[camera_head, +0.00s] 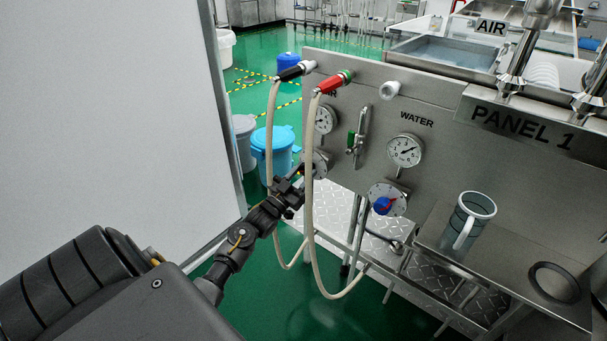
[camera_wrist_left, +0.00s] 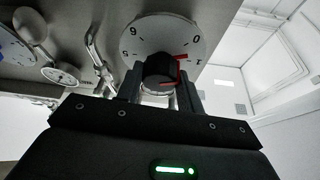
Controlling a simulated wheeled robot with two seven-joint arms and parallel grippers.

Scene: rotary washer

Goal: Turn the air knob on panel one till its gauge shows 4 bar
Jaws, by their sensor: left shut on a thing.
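The air gauge (camera_head: 322,120) is a round white dial at the left of the panel (camera_head: 440,125); its needle is too small to read surely. Below it, the air knob's round scale plate (camera_head: 321,160) is partly hidden by my left gripper (camera_head: 297,184). In the left wrist view the black air knob (camera_wrist_left: 160,70) with a red pointer sits before its numbered plate (camera_wrist_left: 185,35). My left gripper (camera_wrist_left: 160,92) is shut on this knob, its fingers at either side. My right gripper is in no view.
Two pale hoses (camera_head: 312,210) with black and red couplings hang close by my left gripper. A green-handled valve (camera_head: 352,140), the water gauge (camera_head: 404,151) and blue water knob (camera_head: 383,204) are to the right. A white wall (camera_head: 120,110) fills the left.

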